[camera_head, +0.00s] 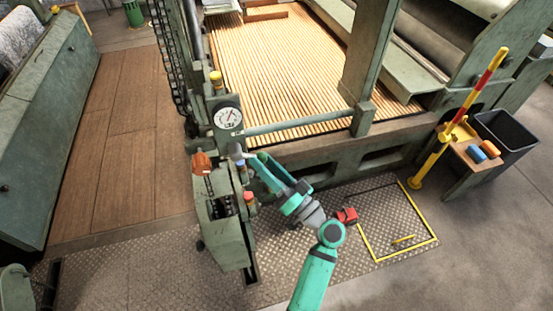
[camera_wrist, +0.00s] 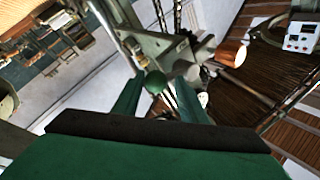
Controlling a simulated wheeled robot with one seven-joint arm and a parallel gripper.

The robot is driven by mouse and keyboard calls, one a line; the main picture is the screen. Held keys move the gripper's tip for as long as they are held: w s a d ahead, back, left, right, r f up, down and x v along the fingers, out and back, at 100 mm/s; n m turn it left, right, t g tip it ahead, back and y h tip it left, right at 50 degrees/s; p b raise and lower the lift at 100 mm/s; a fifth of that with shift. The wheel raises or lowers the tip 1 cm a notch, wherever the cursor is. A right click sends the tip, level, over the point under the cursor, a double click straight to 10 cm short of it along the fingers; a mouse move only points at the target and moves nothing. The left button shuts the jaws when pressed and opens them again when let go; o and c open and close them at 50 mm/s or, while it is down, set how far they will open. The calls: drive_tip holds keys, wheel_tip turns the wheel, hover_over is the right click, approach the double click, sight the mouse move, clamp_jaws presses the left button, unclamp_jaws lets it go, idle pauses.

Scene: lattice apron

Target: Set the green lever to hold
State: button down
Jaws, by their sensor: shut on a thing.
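The green lever's round knob (camera_wrist: 155,82) shows in the wrist view between my two green fingers. My gripper (camera_wrist: 157,96) is shut on it. In the head view my gripper (camera_head: 258,164) reaches to the top of the lever stand (camera_head: 222,225), just below the round dial. The green knob cannot be made out there, hidden at my gripper. An orange-brown lever knob (camera_head: 202,162) stands to the left of my gripper, apart from it, and also shows in the wrist view (camera_wrist: 231,53). Any label for hold is not readable.
A white dial (camera_head: 228,117) stands behind the levers. A horizontal rail (camera_head: 297,123) runs right from it. A red object (camera_head: 346,215) lies on the floor plate beside my arm. The plank floor at left is clear.

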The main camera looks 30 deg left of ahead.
drive_tip(key=s+a+f+m+t, duration=0.1)
drive_tip(key=m+t, duration=0.1)
drive_tip(key=m, duration=0.2)
drive_tip(key=s+a+f+m+t, duration=0.1)
drive_tip(key=m+t, duration=0.2)
drive_tip(key=m, duration=0.1)
drive_tip(key=s+a+f+m+t, duration=0.1)
drive_tip(key=a+m+t, duration=0.1)
drive_tip(key=m+t, duration=0.1)
drive_tip(key=shift+s+f+m, duration=0.1)
drive_tip(key=shift+m, duration=0.8)
drive_tip(key=shift+t+h, duration=0.3)
drive_tip(key=shift+h, duration=0.1)
drive_tip(key=c, duration=1.1)
unclamp_jaws()
drive_tip(key=shift+f, duration=0.1)
drive_tip(key=shift+d, duration=0.1)
